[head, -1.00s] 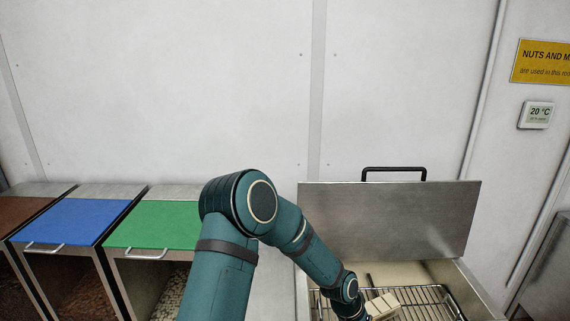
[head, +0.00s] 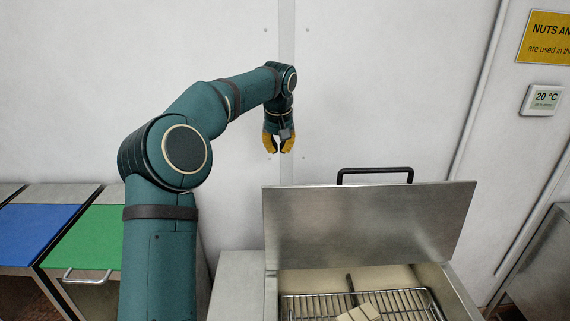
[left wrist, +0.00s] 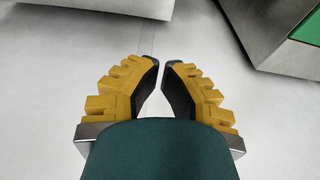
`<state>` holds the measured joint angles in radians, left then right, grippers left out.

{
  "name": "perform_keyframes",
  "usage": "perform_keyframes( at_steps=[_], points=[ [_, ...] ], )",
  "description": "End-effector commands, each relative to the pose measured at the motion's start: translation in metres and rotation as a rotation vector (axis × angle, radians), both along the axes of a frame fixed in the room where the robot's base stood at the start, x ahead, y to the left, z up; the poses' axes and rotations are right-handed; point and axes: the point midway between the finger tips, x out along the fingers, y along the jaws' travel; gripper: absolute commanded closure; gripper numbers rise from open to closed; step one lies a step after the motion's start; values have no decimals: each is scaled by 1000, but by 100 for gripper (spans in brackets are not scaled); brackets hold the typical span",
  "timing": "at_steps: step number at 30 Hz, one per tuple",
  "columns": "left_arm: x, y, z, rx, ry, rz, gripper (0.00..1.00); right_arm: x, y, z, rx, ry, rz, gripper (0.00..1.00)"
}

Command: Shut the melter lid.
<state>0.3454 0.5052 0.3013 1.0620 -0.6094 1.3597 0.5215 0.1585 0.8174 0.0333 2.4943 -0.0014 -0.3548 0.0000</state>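The melter's steel lid (head: 365,225) stands open, raised at the back, with a black handle (head: 375,172) along its top edge. The melter's open body (head: 455,290) is below it, with a wire rack (head: 405,300) inside and pale blocks (head: 358,313) on the rack. A dark stick-like thing lies at the rack. My left gripper (head: 279,150) points down in the air, to the left of the lid and above it in the picture. Its yellow fingers are apart with nothing between them, as the left wrist view (left wrist: 161,70) also shows. My right gripper is out of view.
Bins with a blue lid (head: 40,233) and a green lid (head: 95,237) stand at the left. A steel surface (head: 238,285) adjoins the melter's left side. A white wall (head: 200,40) is behind, with a thermometer display (head: 542,100) and a yellow sign (head: 546,37).

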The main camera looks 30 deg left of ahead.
Motion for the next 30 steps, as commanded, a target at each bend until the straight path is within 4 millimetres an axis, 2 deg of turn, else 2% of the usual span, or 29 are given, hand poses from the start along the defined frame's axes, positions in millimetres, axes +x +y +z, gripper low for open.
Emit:
perform_keyframes(
  at_steps=[5, 16, 24, 30],
  points=[
    [4, 3, -24, -1, 3, -1, 100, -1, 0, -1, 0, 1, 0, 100],
    [18, 12, -95, -3, 3, -2, 100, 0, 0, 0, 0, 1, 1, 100],
    [-6, -4, -91, 1, 0, -3, 100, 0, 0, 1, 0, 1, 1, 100],
    [-14, -9, -90, -1, 0, -1, 100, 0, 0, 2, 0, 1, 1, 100]
  ],
)
